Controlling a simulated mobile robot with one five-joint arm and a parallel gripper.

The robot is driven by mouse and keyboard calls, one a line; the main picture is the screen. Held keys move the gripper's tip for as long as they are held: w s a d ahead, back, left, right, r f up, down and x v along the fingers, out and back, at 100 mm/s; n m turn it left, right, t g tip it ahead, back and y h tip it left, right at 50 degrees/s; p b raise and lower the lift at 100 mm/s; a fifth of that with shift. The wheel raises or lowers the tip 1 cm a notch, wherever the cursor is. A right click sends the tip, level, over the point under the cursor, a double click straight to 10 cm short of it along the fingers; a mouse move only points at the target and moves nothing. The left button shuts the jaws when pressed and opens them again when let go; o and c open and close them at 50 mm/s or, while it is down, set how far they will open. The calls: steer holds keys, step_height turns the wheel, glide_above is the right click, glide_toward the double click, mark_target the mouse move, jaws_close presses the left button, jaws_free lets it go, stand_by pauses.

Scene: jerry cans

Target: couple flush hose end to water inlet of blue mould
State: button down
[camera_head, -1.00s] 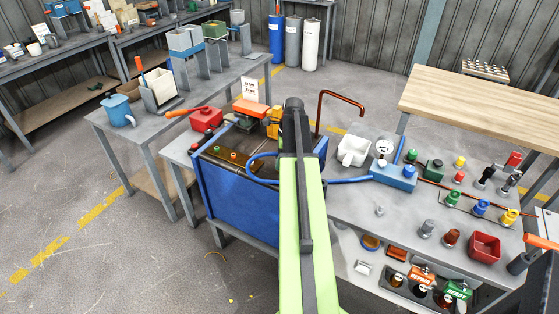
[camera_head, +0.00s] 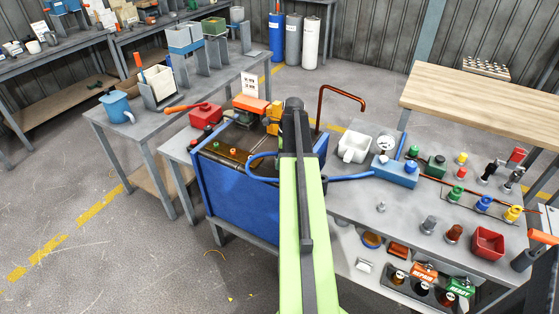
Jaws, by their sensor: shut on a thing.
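A large blue open-topped box (camera_head: 240,197) stands at the left end of the bench, with a brown top inside and small coloured fittings (camera_head: 233,152). I cannot tell for sure whether it is the blue mould or which fitting is the water inlet. The blue flush hose (camera_head: 350,178) runs from a blue block (camera_head: 395,172) behind my arm and loops out on its left over the box. My gripper (camera_head: 293,140) is over the right part of the box, shut on the hose. Its fingertips and the hose end are hidden by my arm.
A bent copper pipe (camera_head: 343,90) rises behind the box. A white container (camera_head: 354,147) stands right of my arm. A red can (camera_head: 205,115) with an orange handle is behind the box. Several coloured fittings and a red bin (camera_head: 488,242) fill the bench's right end.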

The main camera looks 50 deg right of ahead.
steer(key=c, duration=0.9)
jaws_free()
steer(key=shift+r, duration=0.1)
steer(key=p+v, duration=1.7)
steer(key=shift+w+r, duration=0.1)
steer(key=shift+r, duration=0.05)
